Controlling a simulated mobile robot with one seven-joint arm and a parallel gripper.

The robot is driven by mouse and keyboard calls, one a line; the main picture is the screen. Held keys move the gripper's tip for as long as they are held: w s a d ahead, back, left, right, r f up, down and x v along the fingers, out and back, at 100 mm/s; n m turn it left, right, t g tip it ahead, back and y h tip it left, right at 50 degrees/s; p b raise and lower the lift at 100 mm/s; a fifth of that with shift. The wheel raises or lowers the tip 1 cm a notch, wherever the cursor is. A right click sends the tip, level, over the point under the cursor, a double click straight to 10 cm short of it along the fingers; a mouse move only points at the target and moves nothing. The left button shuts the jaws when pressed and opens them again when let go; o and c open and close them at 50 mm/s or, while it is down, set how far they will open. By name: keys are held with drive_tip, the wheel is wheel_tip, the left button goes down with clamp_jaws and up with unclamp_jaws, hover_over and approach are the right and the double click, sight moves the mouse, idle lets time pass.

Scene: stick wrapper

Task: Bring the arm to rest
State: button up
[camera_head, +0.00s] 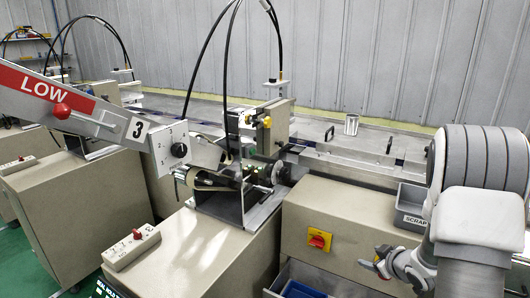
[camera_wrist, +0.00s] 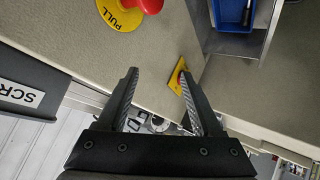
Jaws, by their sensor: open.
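My gripper (camera_head: 378,262) shows at the lower right of the head view, in front of the beige cabinet (camera_head: 340,228). My arm comes in from the right edge. In the wrist view my gripper (camera_wrist: 158,76) has its two dark fingers apart, with nothing between them but the view of the machine behind. The gripper touches nothing that I can see.
A grey SCRAP bin (camera_head: 411,208) hangs close to my arm. A red switch on a yellow plate (camera_head: 319,240) is on the cabinet front. An open drawer (camera_head: 300,282) holds something blue. A red PULL knob (camera_wrist: 148,4) shows in the wrist view. A metal can (camera_head: 351,125) stands on the conveyor.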

drive_tip(key=s+a+r+m+g+h+b, duration=0.1)
drive_tip(key=s+a+r+m+h+b, duration=0.1)
drive_tip(key=s+r, duration=0.35)
drive_tip(key=s+a+r+m+g+h+b, duration=0.1)
drive_tip(key=s+a+r+m+h, duration=0.15)
drive_tip(key=r, duration=0.65)
drive_tip(key=s+a+r+m+g+y+b, duration=0.1)
drive_tip(key=s+a+y, duration=0.1)
drive_tip(key=s+a, duration=0.65)
drive_tip(key=s+a+r+m+g+y+b, duration=0.15)
drive_tip(key=s+a, duration=0.25)
drive_tip(key=s, duration=0.9)
wheel_tip(320, 180, up, 15)
drive_tip(key=p, duration=1.5)
drive_tip(key=shift+d, duration=0.3)
drive_tip(key=shift+w, duration=0.1)
